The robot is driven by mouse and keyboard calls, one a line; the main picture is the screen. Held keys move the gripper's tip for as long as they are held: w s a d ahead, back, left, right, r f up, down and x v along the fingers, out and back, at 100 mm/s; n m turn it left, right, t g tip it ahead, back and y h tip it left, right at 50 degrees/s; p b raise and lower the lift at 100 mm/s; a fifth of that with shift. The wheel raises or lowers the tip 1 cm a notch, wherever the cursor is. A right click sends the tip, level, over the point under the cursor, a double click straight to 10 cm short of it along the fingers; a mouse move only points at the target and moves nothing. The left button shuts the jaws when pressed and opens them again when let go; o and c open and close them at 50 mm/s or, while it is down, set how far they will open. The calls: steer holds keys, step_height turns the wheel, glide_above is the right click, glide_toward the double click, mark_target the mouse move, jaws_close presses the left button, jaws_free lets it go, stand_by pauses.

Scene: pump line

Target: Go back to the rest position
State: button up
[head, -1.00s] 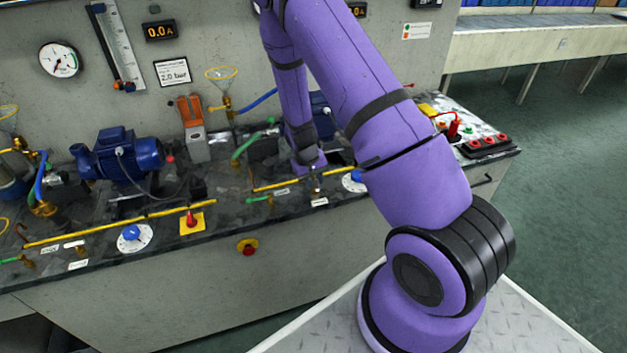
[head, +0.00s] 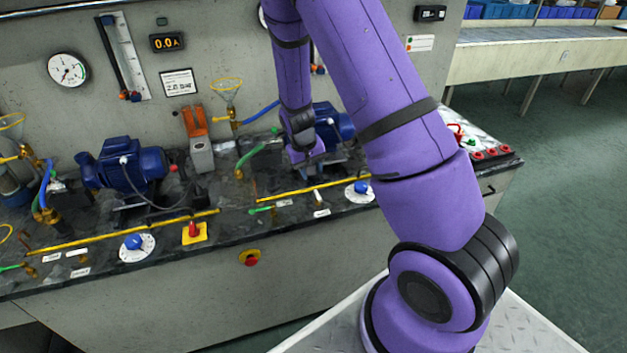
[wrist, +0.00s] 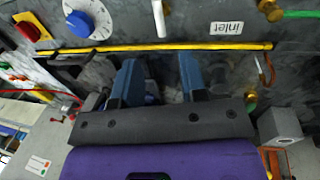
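My purple arm reaches over the bench, and my gripper (head: 304,160) is above its right half, in front of a blue pump (head: 333,122). In the wrist view my gripper (wrist: 158,78) has its two blue fingers well apart, with nothing held between them. A white lever (wrist: 160,18) stands beyond the fingertips, apart from them; it also shows in the head view (head: 317,195). A yellow pipe (wrist: 200,47) crosses the view near the fingertips. The fingertips are hard to make out in the head view.
A blue knob on a white dial (head: 361,188) lies right of the lever. Another blue pump (head: 122,165), a red switch on a yellow plate (head: 194,231) and an orange-handled device (head: 196,135) are to the left. A red emergency button (head: 250,258) is on the bench front. Open floor (head: 560,200) lies right.

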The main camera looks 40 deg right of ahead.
steer(key=shift+a+r, duration=0.2)
steer(key=shift+r, duration=0.6)
steer(key=s+a+r+t+y, duration=0.1)
steer(key=s+a+r, duration=0.15)
steer(key=r, duration=0.55)
steer(key=s+a+r+n+t, duration=0.1)
steer(key=s+a+r, duration=0.15)
steer(key=r, duration=0.45)
steer(key=s+a+r+t+y, duration=0.1)
steer(key=s+r, duration=0.2)
steer(key=r, duration=0.5)
steer(key=s+a+r+n+t, duration=0.1)
steer(key=s+a+r, duration=0.1)
steer(key=s+r, duration=0.4)
steer(key=s+a+r+n+t, duration=0.1)
steer(key=s+r, duration=0.5)
steer(key=s, duration=0.7)
steer(key=shift+s+a+r+t, duration=0.15)
steer(key=shift+a+t, duration=0.25)
steer(key=shift+a, duration=0.5)
